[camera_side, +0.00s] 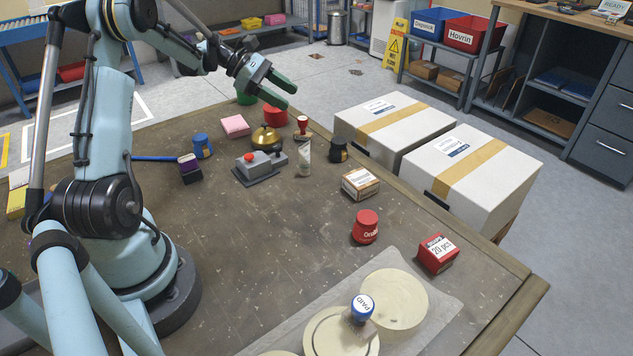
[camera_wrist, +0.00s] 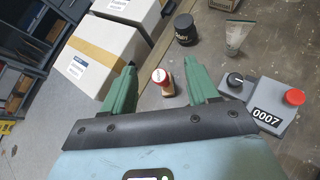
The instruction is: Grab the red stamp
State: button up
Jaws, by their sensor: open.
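The red stamp (camera_side: 303,122), with a red knob and a pale wooden base, stands on the table's far side, just past the tube. It also shows in the wrist view (camera_wrist: 163,82), between the two green fingers and beyond their tips. My gripper (camera_side: 287,96) is open and empty, above and slightly left of the stamp in the side view. Its green fingers also show in the wrist view (camera_wrist: 160,66), spread apart. Neither finger visibly touches the stamp.
Close by are a red tub (camera_side: 275,115), a bell (camera_side: 266,138), a tube (camera_side: 304,160), a black jar (camera_side: 338,151) and a grey red-button device (camera_side: 258,170). White cartons (camera_side: 388,120) stand beyond the table edge.

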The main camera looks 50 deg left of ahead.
aim_at(303, 118)
jog(key=s+a+f+n+t+h, duration=0.1)
jog(key=s+a+f+n, duration=0.2)
jog(key=a, duration=0.3)
jog(key=shift+t, duration=0.3)
jog(key=x, duration=0.7)
jog(key=shift+s+d+x, duration=0.15)
jog(key=shift+x, duration=1.15)
jog(key=shift+s+d+x, duration=0.1)
jog(key=shift+x, duration=1.25)
jog(key=shift+c, duration=0.2)
jog(key=c, duration=1)
